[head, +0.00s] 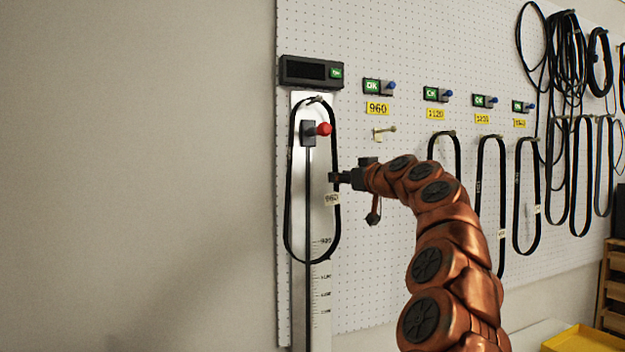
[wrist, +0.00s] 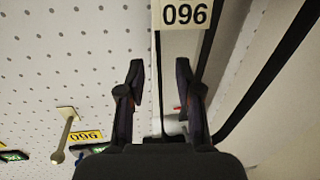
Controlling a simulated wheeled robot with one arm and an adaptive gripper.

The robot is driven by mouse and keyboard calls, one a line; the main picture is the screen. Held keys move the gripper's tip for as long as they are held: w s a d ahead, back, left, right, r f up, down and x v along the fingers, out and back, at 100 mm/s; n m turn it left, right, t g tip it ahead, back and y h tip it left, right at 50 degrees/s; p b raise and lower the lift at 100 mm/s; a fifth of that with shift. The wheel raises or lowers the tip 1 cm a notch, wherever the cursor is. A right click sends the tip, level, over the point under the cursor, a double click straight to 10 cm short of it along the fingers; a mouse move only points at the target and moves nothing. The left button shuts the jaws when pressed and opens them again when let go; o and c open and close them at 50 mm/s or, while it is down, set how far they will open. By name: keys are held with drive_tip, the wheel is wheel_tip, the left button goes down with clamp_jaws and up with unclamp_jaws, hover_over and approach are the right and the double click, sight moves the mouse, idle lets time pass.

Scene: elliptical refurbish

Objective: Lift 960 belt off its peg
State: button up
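The black 960 belt (head: 287,200) hangs as a long loop on a top peg (head: 315,99) of the pale measuring gauge, not on the wall peg (head: 384,131) under the yellow 960 label, which is bare. Its white 960 tag (head: 332,199) is on the right strand; the tag also shows in the wrist view (wrist: 185,15), upside down. My gripper (head: 336,178) is at the right strand, just above the tag. In the wrist view its two fingers (wrist: 160,88) are apart, with a thin dark strand (wrist: 158,60) seen between them. Contact cannot be told.
The gauge has a red knob (head: 323,129) on a slider inside the loop and a dark display (head: 311,72) above. Other belts (head: 519,195) hang on pegs to the right. A yellow tray (head: 583,340) is at lower right. The left wall is bare.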

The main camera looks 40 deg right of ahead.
drive_tip(key=shift+w+d+r+p, duration=0.15)
drive_tip(key=shift+w+p, duration=0.1)
drive_tip(key=shift+w, duration=0.45)
drive_tip(key=shift+w+d+f+p, duration=0.1)
drive_tip(key=shift+w+p, duration=0.15)
drive_tip(key=shift+w, duration=0.45)
clamp_jaws()
